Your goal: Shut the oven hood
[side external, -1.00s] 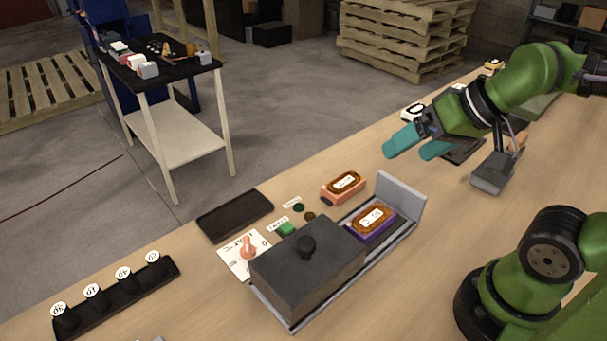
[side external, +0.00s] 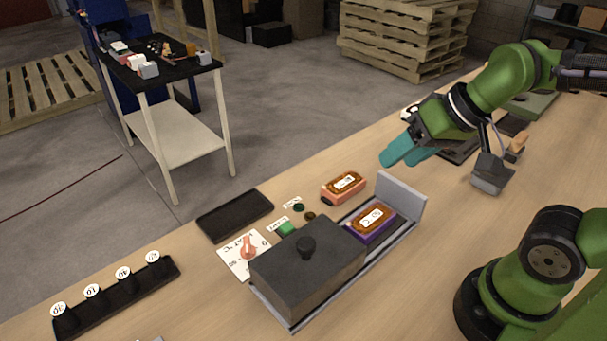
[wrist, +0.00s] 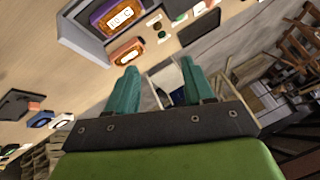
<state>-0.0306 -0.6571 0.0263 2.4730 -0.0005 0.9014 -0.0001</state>
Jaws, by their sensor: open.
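My gripper (side external: 408,152) is open and empty, in the air behind and above the end plate. Its teal fingers show apart in the wrist view (wrist: 160,88).
A salmon-cased block (side external: 344,187) lies behind the base. A dial card (side external: 244,255), green button (side external: 287,228) and black tray (side external: 235,214) are left of it. A black rack (side external: 118,297) with several numbered discs is at front left.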

